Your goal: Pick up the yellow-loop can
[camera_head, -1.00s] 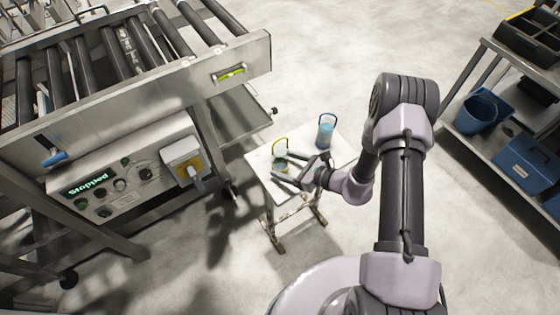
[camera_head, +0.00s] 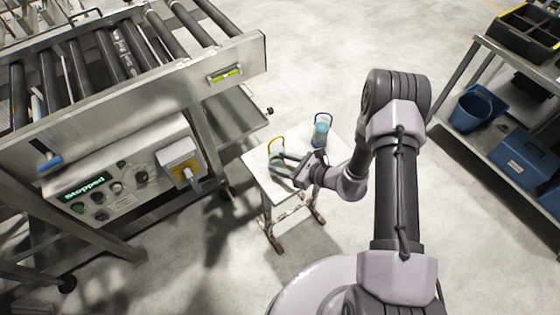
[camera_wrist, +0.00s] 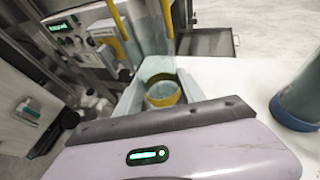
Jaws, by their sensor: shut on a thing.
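The yellow-loop can (camera_head: 276,160) is a see-through bluish can with a yellow loop above its rim. It stands on the small white table and shows upright in the head view. My gripper (camera_head: 281,167) reaches in from the right, with its fingers around the can and shut on it. In the wrist view the can's clear wall (camera_wrist: 153,68) is close ahead of the gripper body, with a yellow band low inside it. The gripper partly hides the can's lower part. I cannot tell whether its base touches the table.
A second clear can with a blue loop (camera_head: 321,134) stands behind and to the right on the white table (camera_head: 257,158). The roller conveyor machine (camera_head: 130,90), its panel reading "Stopped", is on the left. A shelf (camera_head: 470,135) with blue bins is on the right.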

